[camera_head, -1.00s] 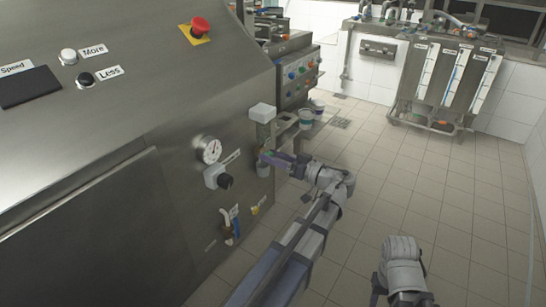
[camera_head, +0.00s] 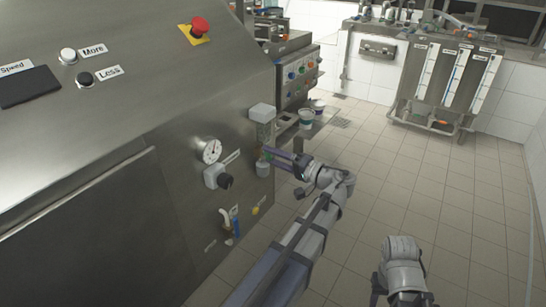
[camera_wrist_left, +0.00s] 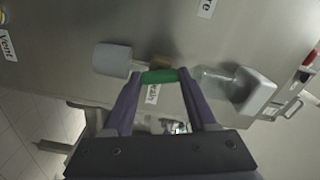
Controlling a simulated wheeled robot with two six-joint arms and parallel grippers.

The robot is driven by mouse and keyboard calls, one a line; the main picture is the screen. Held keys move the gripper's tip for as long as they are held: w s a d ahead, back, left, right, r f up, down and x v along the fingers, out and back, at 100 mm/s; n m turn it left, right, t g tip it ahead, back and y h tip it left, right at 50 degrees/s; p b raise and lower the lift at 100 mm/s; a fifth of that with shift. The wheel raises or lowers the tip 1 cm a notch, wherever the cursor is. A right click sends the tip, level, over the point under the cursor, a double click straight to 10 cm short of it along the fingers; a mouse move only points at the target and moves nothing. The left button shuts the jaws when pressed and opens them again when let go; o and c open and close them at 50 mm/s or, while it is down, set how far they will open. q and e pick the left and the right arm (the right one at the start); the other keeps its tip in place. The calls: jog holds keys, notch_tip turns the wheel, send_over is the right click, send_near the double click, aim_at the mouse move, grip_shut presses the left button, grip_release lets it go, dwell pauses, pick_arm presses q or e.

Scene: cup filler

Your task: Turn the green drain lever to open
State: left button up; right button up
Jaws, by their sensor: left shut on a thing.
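The green drain lever (camera_wrist_left: 160,76) lies between the purple fingertips of my left gripper (camera_wrist_left: 158,80) in the left wrist view. The fingers press on the two ends of its green handle. A brownish fitting (camera_wrist_left: 160,61) shows just behind it. In the head view, my left gripper (camera_head: 268,155) is at the lower right of the steel machine's front, below a white box with a clear cylinder. Only a speck of green shows between the fingers there.
A grey cylinder (camera_wrist_left: 112,60) and a clear cylinder (camera_wrist_left: 215,83) flank the lever. Tiled floor is free to the right.

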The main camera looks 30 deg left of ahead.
pick_arm(q)
jog(key=shift+m, duration=2)
jog(key=o, duration=1.4)
jog(key=shift+c, duration=0.2)
